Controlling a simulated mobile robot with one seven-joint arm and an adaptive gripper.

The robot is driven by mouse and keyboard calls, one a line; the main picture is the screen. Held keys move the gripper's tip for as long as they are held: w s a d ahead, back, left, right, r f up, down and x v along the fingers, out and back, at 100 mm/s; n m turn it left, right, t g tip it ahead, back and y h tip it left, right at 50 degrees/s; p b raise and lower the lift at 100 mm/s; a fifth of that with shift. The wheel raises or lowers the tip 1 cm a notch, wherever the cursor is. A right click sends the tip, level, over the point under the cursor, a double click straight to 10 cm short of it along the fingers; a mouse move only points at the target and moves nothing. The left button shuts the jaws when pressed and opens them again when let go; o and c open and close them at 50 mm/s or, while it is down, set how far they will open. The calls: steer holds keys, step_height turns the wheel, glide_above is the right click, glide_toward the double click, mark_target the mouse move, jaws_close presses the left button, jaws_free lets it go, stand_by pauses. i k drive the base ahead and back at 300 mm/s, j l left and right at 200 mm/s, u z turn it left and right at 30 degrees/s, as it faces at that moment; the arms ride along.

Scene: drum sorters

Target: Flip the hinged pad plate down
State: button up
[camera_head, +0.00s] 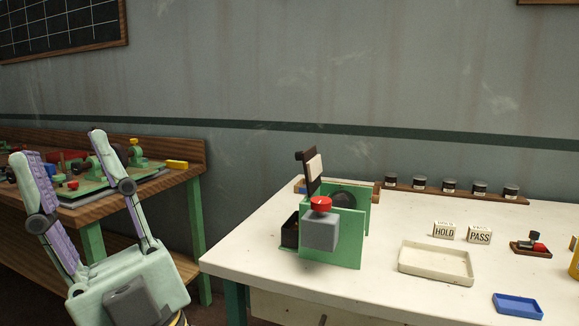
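The pad plate (309,172), a dark plate with a cream pad on its right face, stands roughly upright above the green-sided machine (347,230) on the white table. The machine has a grey box with a red knob (321,204) on its front and a dark round part between its green sides. The plate's hinge is too small to make out clearly. My gripper (56,147) is at the lower left, fingers up and wide apart, with nothing between them. It is well left of the machine and touches nothing visible.
The white table (374,292) holds an empty cream tray (436,263), a blue tray (517,306), HOLD (444,230) and PASS (479,235) blocks and a stamp (530,244). Several jars (450,186) line the back. A wooden bench (190,178) with parts stands behind my gripper.

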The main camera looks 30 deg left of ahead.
mark_target(312, 162)
steer(key=j+z, duration=0.15)
steer(key=j, duration=1.85)
steer(key=k, duration=0.05)
